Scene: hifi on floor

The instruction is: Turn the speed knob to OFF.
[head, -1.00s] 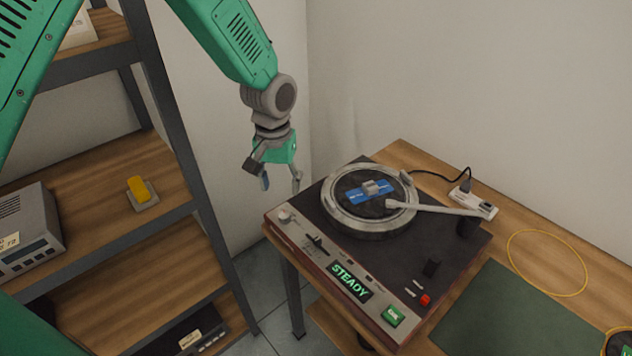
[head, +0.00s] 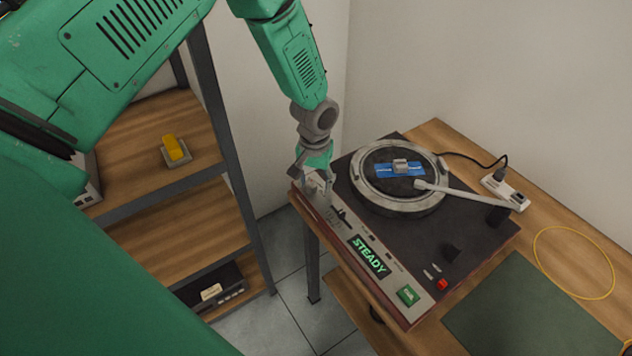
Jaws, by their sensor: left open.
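The record player (head: 425,255) stands on the wooden table. Its light front strip (head: 350,228) carries a display (head: 369,256) that reads STEADY in green letters. My left gripper (head: 313,188) is open, pointing down at the far left end of this strip, where a silver knob sits. The fingers cover most of the knob, so I cannot tell whether they touch it or which way it points. A black slider (head: 341,215) is beside it on the strip. My right gripper is not in view.
The platter (head: 399,207) with its blue label and the tonearm (head: 465,195) lie right of my gripper. A green button (head: 408,295) and a red button (head: 442,284) are at the near end. A shelf rack (head: 165,238) stands at left.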

